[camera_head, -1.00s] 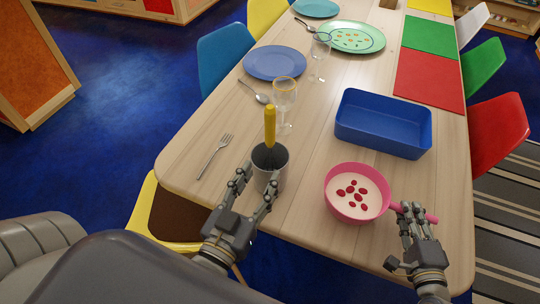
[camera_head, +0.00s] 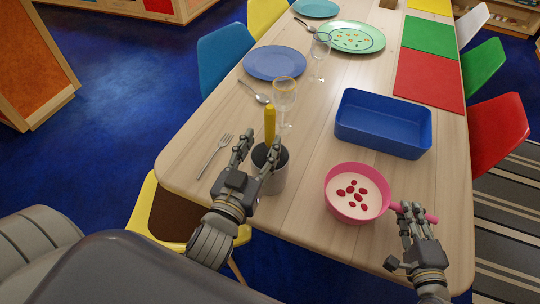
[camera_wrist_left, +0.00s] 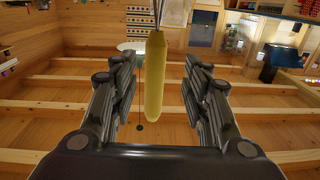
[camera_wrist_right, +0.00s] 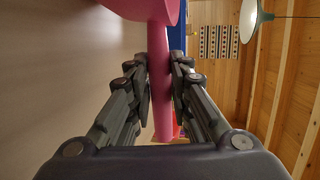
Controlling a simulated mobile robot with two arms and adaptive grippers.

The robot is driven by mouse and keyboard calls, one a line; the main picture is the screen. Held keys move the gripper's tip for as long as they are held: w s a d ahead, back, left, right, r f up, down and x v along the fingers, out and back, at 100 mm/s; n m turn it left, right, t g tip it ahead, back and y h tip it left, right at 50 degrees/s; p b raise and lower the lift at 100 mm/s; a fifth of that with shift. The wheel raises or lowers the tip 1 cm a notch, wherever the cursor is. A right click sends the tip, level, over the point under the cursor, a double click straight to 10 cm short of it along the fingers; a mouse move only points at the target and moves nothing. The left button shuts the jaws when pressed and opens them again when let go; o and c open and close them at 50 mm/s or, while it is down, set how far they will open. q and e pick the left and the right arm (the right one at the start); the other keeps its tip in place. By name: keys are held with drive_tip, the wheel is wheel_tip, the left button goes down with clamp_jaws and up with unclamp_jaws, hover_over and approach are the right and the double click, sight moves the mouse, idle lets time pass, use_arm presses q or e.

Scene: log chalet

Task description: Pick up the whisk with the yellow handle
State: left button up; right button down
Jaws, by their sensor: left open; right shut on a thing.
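The whisk's yellow handle (camera_head: 269,124) stands upright out of a dark grey cup (camera_head: 274,178) near the table's left front edge. Its wires are mostly hidden in the cup. My left gripper (camera_head: 258,146) is open at the cup, with its fingers raised near the handle. In the left wrist view the handle (camera_wrist_left: 155,80) hangs between the two open fingers (camera_wrist_left: 158,92), with a gap on each side. My right gripper (camera_head: 413,212) is shut on the pink handle (camera_wrist_right: 160,85) of a pink bowl (camera_head: 341,207) that holds white liquid with red pieces.
A blue bin (camera_head: 383,145) stands behind the bowl. A wine glass (camera_head: 285,95) stands close behind the whisk. A fork (camera_head: 214,156), a spoon (camera_head: 254,92) and a blue plate (camera_head: 275,62) lie on the table's left side. The wood between cup and bowl is clear.

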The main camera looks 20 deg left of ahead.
sight(268, 138)
use_arm(q)
drive_tip(key=w, duration=0.3)
drive_tip(key=shift+w+d, duration=0.25)
drive_tip(key=shift+w, duration=0.6)
clamp_jaws()
